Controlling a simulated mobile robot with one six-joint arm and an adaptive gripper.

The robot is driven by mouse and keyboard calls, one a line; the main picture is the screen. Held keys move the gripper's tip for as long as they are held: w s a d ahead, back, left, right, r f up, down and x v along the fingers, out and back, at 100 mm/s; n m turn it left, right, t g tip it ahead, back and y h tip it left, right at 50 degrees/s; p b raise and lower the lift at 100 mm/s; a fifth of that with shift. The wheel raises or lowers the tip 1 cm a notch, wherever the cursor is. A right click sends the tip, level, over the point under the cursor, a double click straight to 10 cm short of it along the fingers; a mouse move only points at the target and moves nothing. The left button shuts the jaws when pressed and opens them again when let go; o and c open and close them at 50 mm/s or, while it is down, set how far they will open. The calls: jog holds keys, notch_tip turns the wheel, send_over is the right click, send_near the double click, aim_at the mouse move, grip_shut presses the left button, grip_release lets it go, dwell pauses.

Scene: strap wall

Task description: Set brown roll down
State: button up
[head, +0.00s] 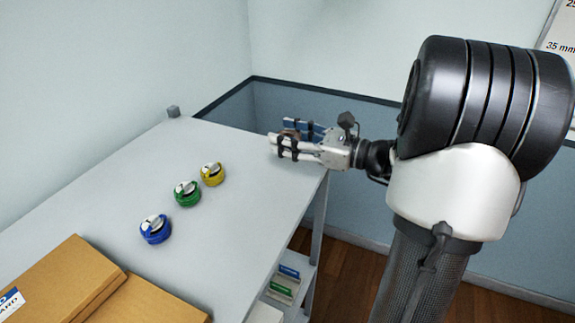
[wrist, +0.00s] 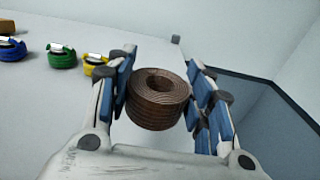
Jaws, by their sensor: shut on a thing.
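The brown roll (wrist: 157,100) is a coiled strap with an open centre, held between the blue-padded fingers of my gripper (wrist: 160,98) in the wrist view. In the head view my gripper (head: 290,140) is at the far right part of the grey table (head: 110,190), close to its right edge. Only a small dark bit of the roll shows between the fingers there. I cannot tell whether the roll touches the table top.
A yellow roll (head: 212,174), a green roll (head: 187,193) and a blue roll (head: 155,229) lie in a row on the table. Cardboard boxes (head: 70,275) are at the near left. A small grey block (head: 173,112) is at the far corner. The table's far left part is clear.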

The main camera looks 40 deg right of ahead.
aim_at(288, 170)
notch_tip(288, 170, down, 6)
jog(key=shift+f+b, duration=0.1)
jog(key=shift+b, duration=0.8)
jog(key=shift+r, duration=0.2)
jog(key=shift+f, duration=0.1)
jog(key=o, duration=1.1)
jog(key=shift+f, duration=0.1)
jog(key=shift+r, duration=0.25)
jog(key=p+v, duration=0.3)
jog(key=v, duration=0.9)
jog(key=shift+f, duration=0.1)
